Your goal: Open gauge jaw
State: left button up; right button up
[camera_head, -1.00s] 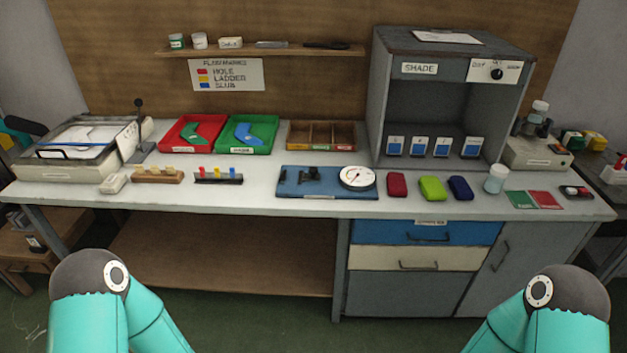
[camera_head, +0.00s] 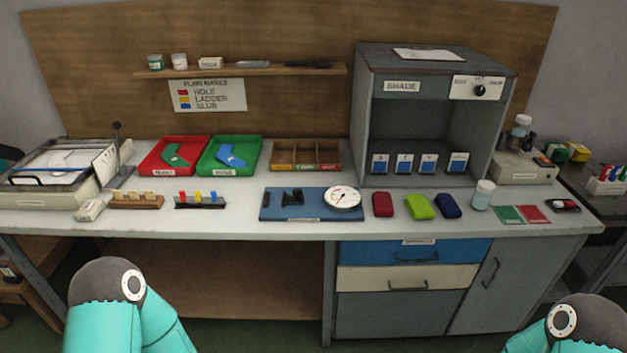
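A blue gauge plate (camera_head: 310,212) lies on the bench near the middle of its front edge. A round white dial (camera_head: 342,197) sits on its right part. A dark jaw piece (camera_head: 291,194) stands on its left part; whether the jaw is open or shut is too small to tell. Neither gripper is in view. Only my teal arm links show, at the lower left and lower right, in front of the bench and apart from the gauge.
Left of the gauge are two small racks with pegs (camera_head: 200,203). Red, green and navy pouches (camera_head: 420,207) lie close to its right. Behind are a divided wooden tray (camera_head: 306,167), red and green trays (camera_head: 228,170), and a grey shade cabinet (camera_head: 357,120).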

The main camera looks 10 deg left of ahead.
aim_at(296, 199)
jog(key=u, duration=0.1)
jog(key=i, duration=0.7)
jog(key=u, duration=0.65)
